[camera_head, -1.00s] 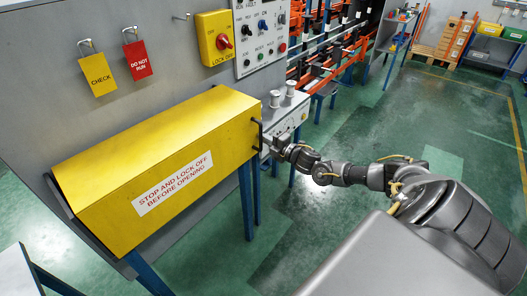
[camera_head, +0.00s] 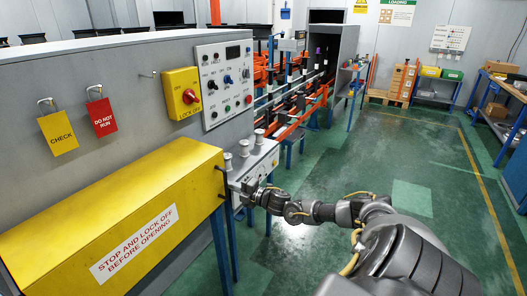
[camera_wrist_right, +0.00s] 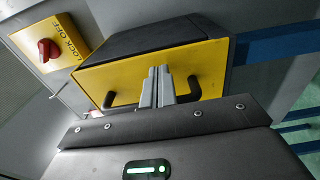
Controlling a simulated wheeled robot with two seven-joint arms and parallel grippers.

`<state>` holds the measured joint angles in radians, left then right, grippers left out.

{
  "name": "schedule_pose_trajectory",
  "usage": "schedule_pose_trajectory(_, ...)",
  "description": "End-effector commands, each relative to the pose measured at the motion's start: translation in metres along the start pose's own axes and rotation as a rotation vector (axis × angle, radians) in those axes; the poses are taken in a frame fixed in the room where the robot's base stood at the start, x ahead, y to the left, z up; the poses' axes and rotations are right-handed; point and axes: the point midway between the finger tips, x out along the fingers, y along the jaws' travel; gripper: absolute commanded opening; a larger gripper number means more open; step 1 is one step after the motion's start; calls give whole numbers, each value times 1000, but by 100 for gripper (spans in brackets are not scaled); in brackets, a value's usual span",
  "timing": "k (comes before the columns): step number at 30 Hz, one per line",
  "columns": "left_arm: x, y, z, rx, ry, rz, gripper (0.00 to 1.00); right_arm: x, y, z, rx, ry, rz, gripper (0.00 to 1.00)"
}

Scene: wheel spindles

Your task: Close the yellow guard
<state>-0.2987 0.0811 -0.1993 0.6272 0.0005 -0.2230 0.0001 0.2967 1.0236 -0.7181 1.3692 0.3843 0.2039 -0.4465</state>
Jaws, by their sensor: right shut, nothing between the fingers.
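The yellow guard (camera_head: 120,215) is a long box-shaped cover on the left of the head view, with a white "STOP AND LOCK OFF BEFORE OPENING" label on its front. It appears lowered over the machine front. Its black handle (camera_head: 222,172) is on its right end. My right gripper (camera_head: 248,190) is just right of that end, shut and empty. In the wrist view the closed fingers (camera_wrist_right: 157,85) stand before the guard's yellow end plate (camera_wrist_right: 210,65), hiding the handle's middle. Both handle ends (camera_wrist_right: 108,100) show beside them. I cannot tell whether they touch. My left gripper is not in view.
A yellow lock-off switch (camera_head: 182,93) with a red knob and a control panel (camera_head: 225,82) are above the guard. CHECK (camera_head: 58,133) and DO NOT RUN (camera_head: 102,117) tags hang left. Metal posts (camera_head: 243,148) stand near my gripper. Green floor (camera_head: 340,160) is open to the right.

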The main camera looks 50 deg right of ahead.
Motion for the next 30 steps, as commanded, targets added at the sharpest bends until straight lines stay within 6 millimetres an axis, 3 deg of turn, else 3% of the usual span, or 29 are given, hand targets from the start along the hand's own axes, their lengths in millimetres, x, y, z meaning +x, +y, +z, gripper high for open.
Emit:
schedule_pose_trajectory(1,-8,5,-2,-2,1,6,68,-8,1,-2,0,5,-9,0)
schedule_pose_trajectory(6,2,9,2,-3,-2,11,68,-50,-8,-3,-3,8,-17,0)
schedule_pose_trajectory(15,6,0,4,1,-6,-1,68,-96,-7,-6,-1,10,-18,0)
schedule_pose_trajectory(20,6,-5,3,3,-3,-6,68,-106,-6,-6,-1,11,-17,0)
schedule_pose_trajectory(30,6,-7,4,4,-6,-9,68,-108,-5,-7,-1,12,-15,0)
